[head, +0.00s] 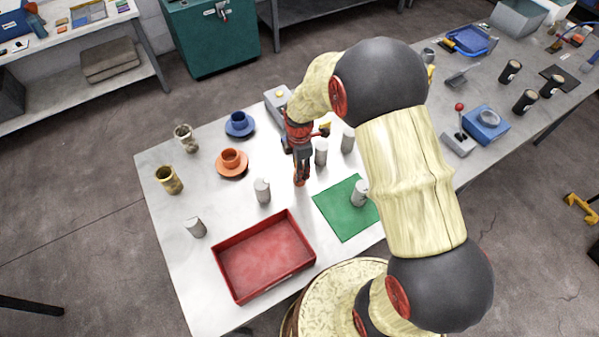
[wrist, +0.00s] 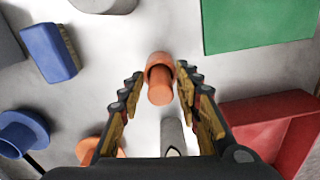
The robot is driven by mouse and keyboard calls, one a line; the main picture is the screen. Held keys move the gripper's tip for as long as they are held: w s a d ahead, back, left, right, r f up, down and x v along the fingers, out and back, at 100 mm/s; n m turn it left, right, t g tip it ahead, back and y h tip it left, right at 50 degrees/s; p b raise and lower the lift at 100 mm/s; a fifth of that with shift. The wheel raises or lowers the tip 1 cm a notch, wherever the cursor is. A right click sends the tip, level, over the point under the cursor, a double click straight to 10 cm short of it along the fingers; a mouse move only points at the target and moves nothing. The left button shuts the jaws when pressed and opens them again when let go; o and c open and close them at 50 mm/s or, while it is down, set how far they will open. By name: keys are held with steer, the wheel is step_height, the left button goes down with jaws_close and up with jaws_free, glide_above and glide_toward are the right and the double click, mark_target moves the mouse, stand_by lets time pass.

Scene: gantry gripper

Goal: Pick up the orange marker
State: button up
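The orange marker (wrist: 160,82) shows in the wrist view as a short orange cylinder, seen nearly end-on, so it appears to stand upright. It lies between the tips of my gripper (wrist: 158,76), with a narrow gap visible on each side. In the head view my gripper (head: 301,168) points down at the white table, and a bit of the orange marker (head: 299,183) shows at its fingertips. My gripper is open around the marker. Much of the marker is hidden by the fingers in the head view.
Grey cylinders (head: 262,190) stand close by on several sides. A red tray (head: 222,262) is in front, a green mat (head: 335,213) to the right, and an orange cup on its saucer (head: 232,162) to the left. A blue cup (head: 239,122) stands behind.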

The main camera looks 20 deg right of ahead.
jaws_close()
stand_by(0.4)
